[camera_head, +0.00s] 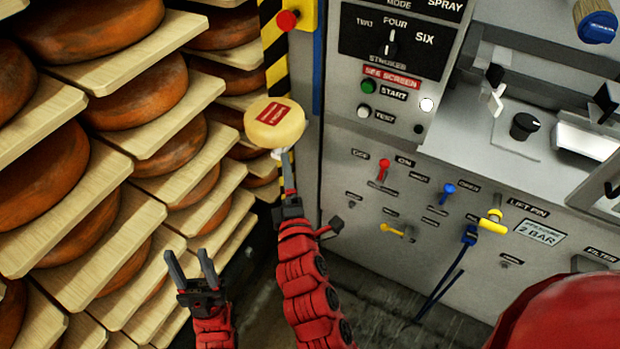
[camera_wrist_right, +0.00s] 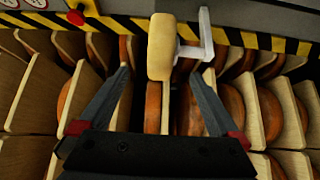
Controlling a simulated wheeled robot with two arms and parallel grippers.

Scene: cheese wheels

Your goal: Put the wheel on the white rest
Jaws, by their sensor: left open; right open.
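The wheel (camera_head: 272,124) is small and pale yellow with a red label. It appears to sit on the white rest (camera_head: 278,153), mostly hidden beneath it in the head view. In the right wrist view the wheel (camera_wrist_right: 161,48) shows edge-on, against the white rest's bracket (camera_wrist_right: 205,40). My right gripper (camera_head: 286,163) is just below the wheel; in its wrist view the fingers (camera_wrist_right: 161,76) are spread and empty, with the wheel beyond the tips. My left gripper (camera_head: 187,252) is open and empty at the lower left, away from the wheel.
Shelves of large orange-brown wheels (camera_head: 152,108) on wooden boards (camera_head: 175,118) fill the left. A grey machine panel (camera_head: 380,150) with buttons and levers stands at right. A black-yellow striped post (camera_head: 275,50) with a red button (camera_head: 287,20) is behind the wheel.

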